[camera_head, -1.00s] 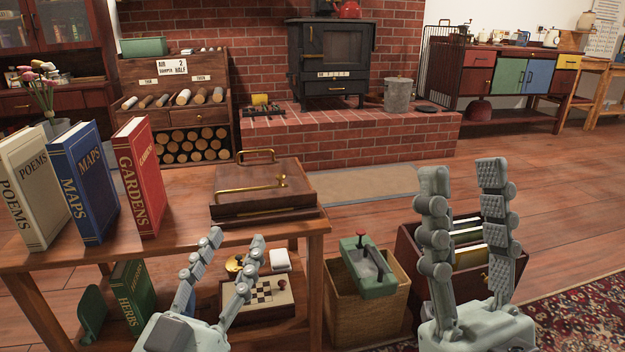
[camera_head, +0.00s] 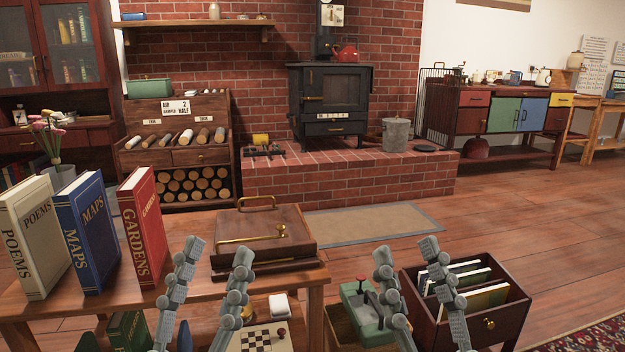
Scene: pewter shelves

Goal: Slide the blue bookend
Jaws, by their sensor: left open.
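A small blue upright shape (camera_head: 184,337), perhaps the blue bookend, shows low on the lower shelf, partly hidden by my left gripper. A green bookend-like piece (camera_head: 88,343) and the green HERBS book (camera_head: 128,331) stand to its left, cut by the frame edge. My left gripper (camera_head: 216,250) is open and empty, its fingers upright in front of the table. My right gripper (camera_head: 406,252) is open and empty, further right, in front of the green tool box and the file drawer. Neither gripper visibly touches anything.
The wooden table (camera_head: 190,305) bears the POEMS (camera_head: 35,235), MAPS (camera_head: 88,230) and GARDENS (camera_head: 142,225) books and a brown case (camera_head: 265,240). Below are a chessboard box (camera_head: 262,341), the green tool box (camera_head: 362,310) and a drawer of files (camera_head: 485,325). Open floor lies beyond.

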